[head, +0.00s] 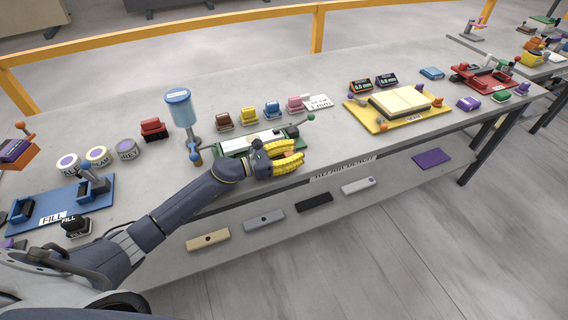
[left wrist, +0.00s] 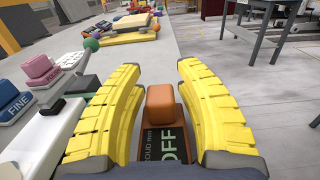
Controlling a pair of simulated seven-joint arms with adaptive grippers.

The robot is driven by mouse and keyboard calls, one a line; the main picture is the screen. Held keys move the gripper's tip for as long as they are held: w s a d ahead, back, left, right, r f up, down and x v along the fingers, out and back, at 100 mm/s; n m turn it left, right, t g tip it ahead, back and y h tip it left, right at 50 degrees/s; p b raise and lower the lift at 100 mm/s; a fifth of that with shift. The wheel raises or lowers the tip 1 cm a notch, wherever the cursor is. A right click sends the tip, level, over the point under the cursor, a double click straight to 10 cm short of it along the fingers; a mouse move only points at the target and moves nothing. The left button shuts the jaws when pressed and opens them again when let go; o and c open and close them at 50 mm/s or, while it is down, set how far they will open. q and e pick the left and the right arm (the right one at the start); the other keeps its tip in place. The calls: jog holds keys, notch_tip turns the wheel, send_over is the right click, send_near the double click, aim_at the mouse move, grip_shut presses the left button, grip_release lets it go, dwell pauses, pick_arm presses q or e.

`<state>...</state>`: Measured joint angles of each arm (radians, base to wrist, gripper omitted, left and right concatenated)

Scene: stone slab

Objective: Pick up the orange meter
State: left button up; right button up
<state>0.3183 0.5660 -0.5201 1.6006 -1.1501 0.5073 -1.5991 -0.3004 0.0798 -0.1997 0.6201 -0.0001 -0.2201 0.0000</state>
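The orange meter (left wrist: 162,105) shows in the left wrist view as an orange block with a dark face lettered "OFF". It is between the two yellow fingers of my left gripper (left wrist: 158,72). A gap shows between it and the left-hand finger; its right side is close to the other finger, and contact there cannot be told. In the head view my left gripper (head: 298,152) is at the bench's front edge, beside the green-based fixture (head: 232,149), and its fingers mostly hide the meter. My right gripper is not in view.
The grey bench (head: 330,135) carries a blue cup on a stand (head: 179,108), several coloured stamp-like blocks behind the fixture, two dark display meters (head: 386,81) and a yellow tray (head: 380,122). A lower shelf (head: 290,228) holds several bars. Bench space right of the gripper is clear.

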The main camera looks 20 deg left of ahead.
pick_arm(q)
grip_shut()
jog(key=shift+r, duration=0.15)
dwell(0.4)
notch_tip(320, 180, up, 19)
jog(key=shift+r, duration=0.2)
dwell(0.5)
jog(key=shift+r, duration=0.1)
